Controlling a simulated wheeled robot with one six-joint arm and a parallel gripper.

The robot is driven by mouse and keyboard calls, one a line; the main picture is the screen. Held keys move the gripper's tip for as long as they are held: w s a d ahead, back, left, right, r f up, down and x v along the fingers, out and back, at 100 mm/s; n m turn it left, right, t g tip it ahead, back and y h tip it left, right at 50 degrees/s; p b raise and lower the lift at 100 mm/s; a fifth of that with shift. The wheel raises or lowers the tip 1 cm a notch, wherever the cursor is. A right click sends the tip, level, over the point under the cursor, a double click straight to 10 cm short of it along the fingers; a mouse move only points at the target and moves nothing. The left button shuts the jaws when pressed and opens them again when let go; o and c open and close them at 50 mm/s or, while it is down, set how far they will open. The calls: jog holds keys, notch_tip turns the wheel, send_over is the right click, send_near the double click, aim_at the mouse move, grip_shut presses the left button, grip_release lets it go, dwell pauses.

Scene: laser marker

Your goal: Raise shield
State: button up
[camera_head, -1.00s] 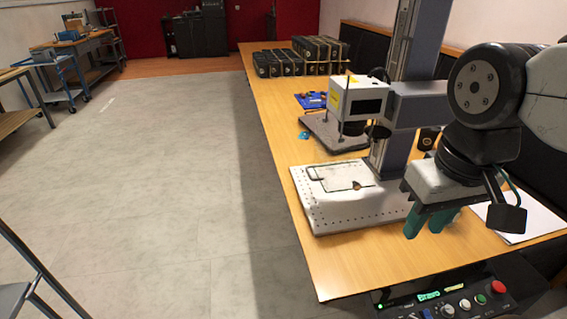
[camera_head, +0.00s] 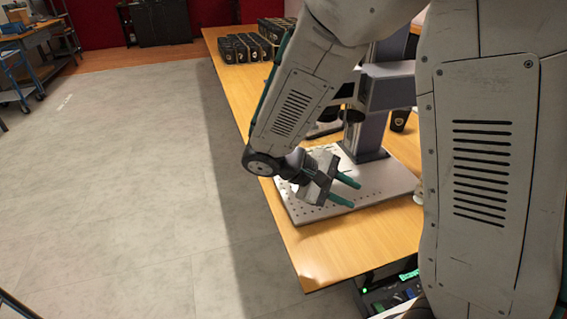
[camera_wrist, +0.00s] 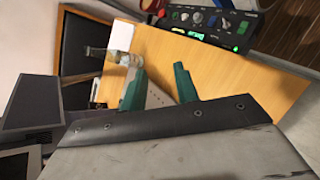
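The laser marker's grey column (camera_head: 388,50) stands on the table, with a pale perforated base plate (camera_head: 380,187) at its foot. Its head is mostly hidden behind my arm. I cannot pick out a shield in either view. My gripper (camera_head: 345,191) hangs over the base plate, its two teal fingers apart with nothing between them. The fingers also show spread in the wrist view (camera_wrist: 160,88), with the wooden table and a strip of perforated plate behind them.
A control panel (camera_wrist: 212,22) with buttons and a green display sits at the table's edge. Black boxes (camera_head: 245,47) stand at the table's far end. A dark cup (camera_head: 400,119) is right of the column. The floor on the left (camera_head: 110,190) is clear.

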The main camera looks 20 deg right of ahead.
jog(key=w+a+f+n+t+h, duration=0.2)
jog(key=w+a+f+n+t, duration=0.15)
jog(key=w+f+t, duration=0.45)
jog(key=w+a+f+n+t+h, duration=0.2)
jog(key=w+a+f+t, duration=0.3)
jog(key=w, duration=0.5)
jog(key=w+d+r+t, duration=0.1)
jog(key=w, duration=0.2)
jog(key=w+d+r+t, duration=0.1)
jog(key=w+t, duration=0.1)
jog(key=w, duration=0.1)
jog(key=w+d+r+t+y, duration=0.1)
jog(key=w, duration=0.1)
jog(key=shift+w+m, duration=0.25)
jog(key=shift+w, duration=0.15)
grip_shut()
